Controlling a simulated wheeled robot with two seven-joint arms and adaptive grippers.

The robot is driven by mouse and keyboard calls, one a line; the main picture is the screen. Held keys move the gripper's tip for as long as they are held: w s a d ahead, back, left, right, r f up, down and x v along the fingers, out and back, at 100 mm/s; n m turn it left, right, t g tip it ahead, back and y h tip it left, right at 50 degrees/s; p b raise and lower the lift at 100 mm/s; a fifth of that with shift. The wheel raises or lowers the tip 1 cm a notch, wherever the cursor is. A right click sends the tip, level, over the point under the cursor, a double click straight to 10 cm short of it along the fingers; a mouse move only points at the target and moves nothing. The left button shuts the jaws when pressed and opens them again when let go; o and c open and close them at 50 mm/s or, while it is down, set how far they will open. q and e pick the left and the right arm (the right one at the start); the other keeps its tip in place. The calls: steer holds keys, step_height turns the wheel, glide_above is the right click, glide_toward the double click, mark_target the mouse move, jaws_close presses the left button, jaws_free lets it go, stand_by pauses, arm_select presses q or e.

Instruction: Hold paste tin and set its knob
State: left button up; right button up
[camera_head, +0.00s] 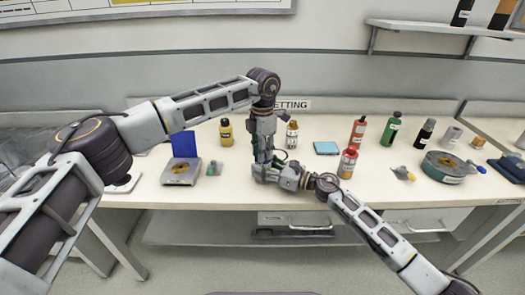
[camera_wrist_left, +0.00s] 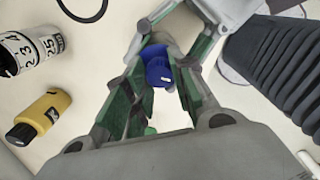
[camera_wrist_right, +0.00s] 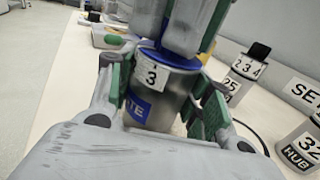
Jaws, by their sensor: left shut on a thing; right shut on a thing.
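The paste tin (camera_wrist_right: 178,82) is a grey cylinder with a blue rim, a white plate reading "3" and a blue label ending in "TE" in the right wrist view. My right gripper (camera_wrist_right: 163,92) is shut around its side, one finger on each side. The blue knob (camera_wrist_left: 158,72) shows in the left wrist view between the fingers of my left gripper (camera_wrist_left: 160,80), which is shut on it from above. In the head view my left gripper (camera_head: 263,160) comes down over my right gripper (camera_head: 268,173); the tin is largely hidden there.
A "SETTING" sign (camera_head: 292,104) stands behind the grippers. A large round green-grey tin (camera_head: 444,168) stands farther right. The front table edge is close.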

arm_select(q)
steer(key=shift+n, duration=0.3)
steer(key=o, duration=1.1)
steer(key=shift+c, duration=0.2)
steer(key=shift+r, duration=0.1)
step_height(320, 180, up, 12)
stand_by(0.5)
